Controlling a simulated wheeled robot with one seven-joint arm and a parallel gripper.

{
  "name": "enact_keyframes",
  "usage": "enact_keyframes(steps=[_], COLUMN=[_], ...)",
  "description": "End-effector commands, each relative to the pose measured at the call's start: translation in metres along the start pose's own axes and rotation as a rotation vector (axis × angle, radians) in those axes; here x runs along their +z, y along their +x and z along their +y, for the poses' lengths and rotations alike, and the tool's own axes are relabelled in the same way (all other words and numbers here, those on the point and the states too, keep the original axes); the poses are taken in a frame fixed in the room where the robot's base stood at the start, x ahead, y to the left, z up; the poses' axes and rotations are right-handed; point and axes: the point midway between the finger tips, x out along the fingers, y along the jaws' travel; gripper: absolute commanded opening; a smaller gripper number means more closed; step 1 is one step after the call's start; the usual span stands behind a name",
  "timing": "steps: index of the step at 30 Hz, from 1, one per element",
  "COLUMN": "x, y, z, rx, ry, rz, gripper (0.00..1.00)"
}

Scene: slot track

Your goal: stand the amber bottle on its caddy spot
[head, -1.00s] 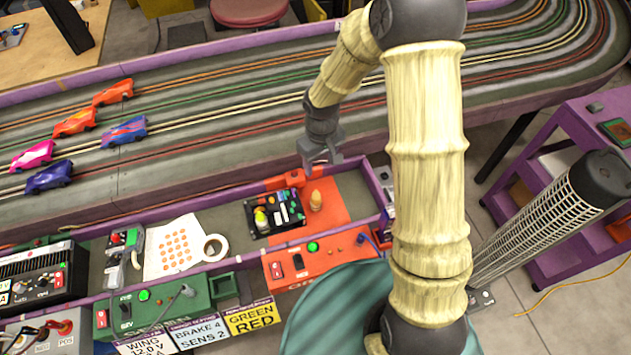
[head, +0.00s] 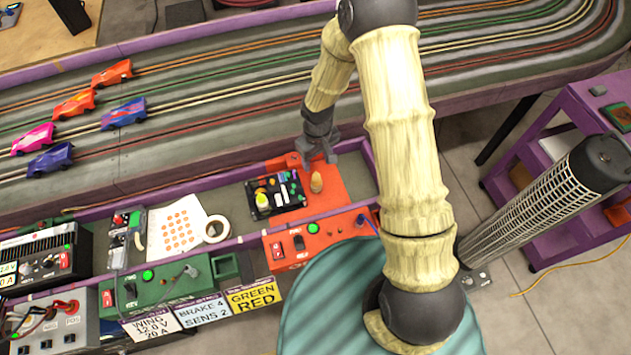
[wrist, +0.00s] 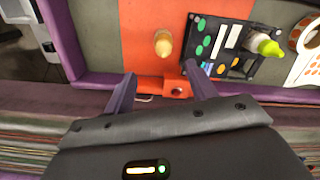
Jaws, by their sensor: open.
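The amber bottle (head: 316,182) stands on the orange panel just right of the black caddy (head: 287,206); it also shows in the wrist view (wrist: 163,43). The caddy holds small coloured pieces, white strips and a bottle with a yellow-green top (head: 262,199). Which spot belongs to the amber bottle I cannot tell. My gripper (head: 318,160) is open and empty, on the track side of the bottle. In the wrist view its two fingers (wrist: 159,82) point toward the bottle, which lies beyond the fingertips and between their lines, apart from them.
An orange block (wrist: 174,87) is by the purple rail, near my fingertips. A tape roll (head: 215,229) and a dotted sheet (head: 178,226) lie left of the caddy. An orange switch box (head: 318,238) stands in front. Bare grey surface is right of the orange panel.

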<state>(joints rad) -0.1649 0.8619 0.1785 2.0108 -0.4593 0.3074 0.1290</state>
Motion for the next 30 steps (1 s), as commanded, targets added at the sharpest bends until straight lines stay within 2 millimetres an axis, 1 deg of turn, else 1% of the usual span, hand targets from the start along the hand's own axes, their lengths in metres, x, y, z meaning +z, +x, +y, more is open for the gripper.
enact_keyframes(steps=[1,3,7,10,19,22,26,30], x=[0.001,0.001,0.000,-0.001,-0.001,0.000,0.003,0.004], y=[0.009,0.021,0.037,0.042,0.043,0.047,0.060,0.080], z=[0.000,0.000,-0.002,-0.003,-0.003,-0.004,-0.006,-0.009], rx=[0.000,0.000,0.001,0.001,0.001,0.000,0.000,0.001], ry=[0.000,-0.001,-0.004,-0.007,-0.008,-0.006,-0.004,-0.003], rz=[-0.004,-0.004,-0.002,-0.001,0.000,-0.001,-0.003,-0.003], gripper=[0.57,0.57,0.57,0.57,0.57,0.57,0.57,0.57])
